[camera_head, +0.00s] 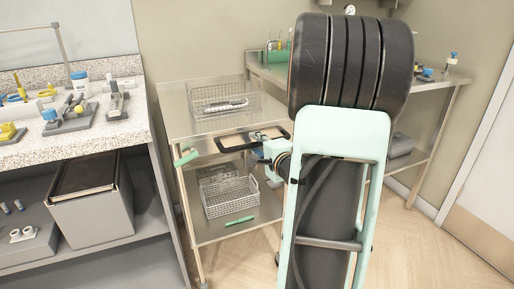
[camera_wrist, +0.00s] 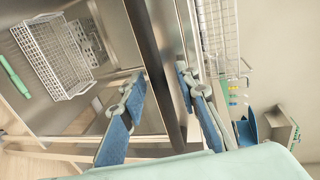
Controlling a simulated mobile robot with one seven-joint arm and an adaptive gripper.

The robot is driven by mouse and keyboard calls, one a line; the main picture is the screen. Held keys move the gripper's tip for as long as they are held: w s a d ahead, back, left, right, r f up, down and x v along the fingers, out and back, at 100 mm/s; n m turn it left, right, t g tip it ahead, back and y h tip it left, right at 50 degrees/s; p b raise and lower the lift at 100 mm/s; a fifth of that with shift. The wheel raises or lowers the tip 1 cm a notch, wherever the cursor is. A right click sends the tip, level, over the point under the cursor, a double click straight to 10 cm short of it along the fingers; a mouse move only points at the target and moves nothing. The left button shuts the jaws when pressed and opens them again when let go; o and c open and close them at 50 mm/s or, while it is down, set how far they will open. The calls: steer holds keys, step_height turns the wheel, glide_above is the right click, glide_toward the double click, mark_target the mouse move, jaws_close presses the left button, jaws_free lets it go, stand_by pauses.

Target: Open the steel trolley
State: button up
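The steel trolley (camera_head: 185,125) stands in the middle of the head view, with a top shelf and a lower shelf. A dark bar (camera_head: 232,150) runs along its front below the top. In the wrist view the dark bar (camera_wrist: 146,42) passes between the two blue-padded fingers of my gripper (camera_wrist: 158,80). The fingers are apart, with visible gaps beside the bar. In the head view my gripper (camera_head: 257,143) is at the trolley's front right, partly hidden by my arm. A green grip (camera_head: 187,157) shows at the trolley's left front.
A wire basket (camera_head: 224,100) is on the trolley's top; another basket (camera_head: 229,196) and a green item (camera_head: 240,220) lie on the lower shelf. A speckled counter (camera_head: 100,135) stands close at left. A steel table (camera_head: 440,82) stands behind at right. Floor is clear at lower right.

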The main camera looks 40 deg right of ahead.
jaws_close()
stand_by(0.6)
